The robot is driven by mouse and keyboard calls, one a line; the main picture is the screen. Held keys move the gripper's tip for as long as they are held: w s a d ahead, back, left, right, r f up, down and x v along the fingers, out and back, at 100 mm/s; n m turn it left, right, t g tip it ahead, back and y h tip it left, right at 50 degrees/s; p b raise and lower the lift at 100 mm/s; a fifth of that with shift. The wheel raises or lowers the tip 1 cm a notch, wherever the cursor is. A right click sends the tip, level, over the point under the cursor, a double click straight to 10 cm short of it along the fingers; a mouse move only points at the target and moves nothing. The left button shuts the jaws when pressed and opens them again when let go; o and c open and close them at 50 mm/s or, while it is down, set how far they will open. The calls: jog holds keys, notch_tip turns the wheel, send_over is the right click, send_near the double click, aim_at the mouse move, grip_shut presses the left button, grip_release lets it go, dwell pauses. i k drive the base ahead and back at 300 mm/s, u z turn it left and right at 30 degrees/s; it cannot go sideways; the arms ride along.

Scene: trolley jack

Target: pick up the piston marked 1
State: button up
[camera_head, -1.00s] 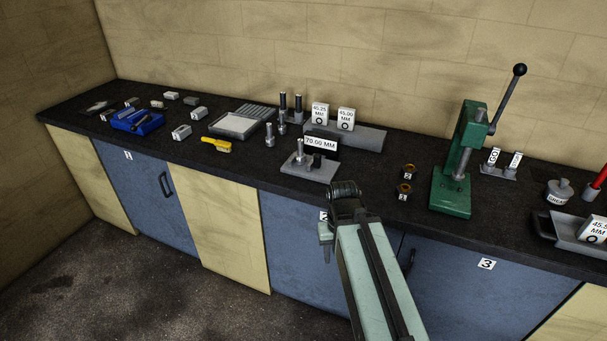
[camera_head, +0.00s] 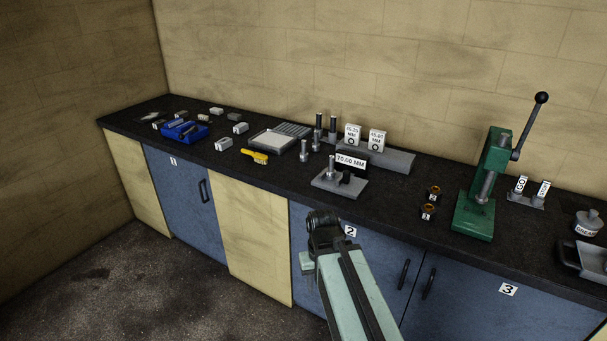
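Several upright metal cylinders that look like pistons stand at the back middle of the bench: a silver one (camera_head: 304,151), another silver one (camera_head: 316,140) and two dark-topped ones behind. A further silver post (camera_head: 331,169) stands on a grey block (camera_head: 340,184) by a 70.00 MM sign (camera_head: 351,162). I cannot read a number 1 on any of them. My arm rises from the bottom middle, its dark joint in front of the bench edge, apart from the cylinders. My gripper's fingers do not show.
A green press (camera_head: 478,200) stands at the right. Two small dark parts with orange tops, the rear one (camera_head: 434,192) and the front one (camera_head: 428,211), sit left of it. The front middle strip is bare.

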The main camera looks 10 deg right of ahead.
aim_at(331, 172)
jog(key=u, duration=2.2)
jog(key=i, duration=2.2)
jog(key=z, duration=2.45)
jog(key=i, duration=1.35)
jog(key=u, duration=0.05)
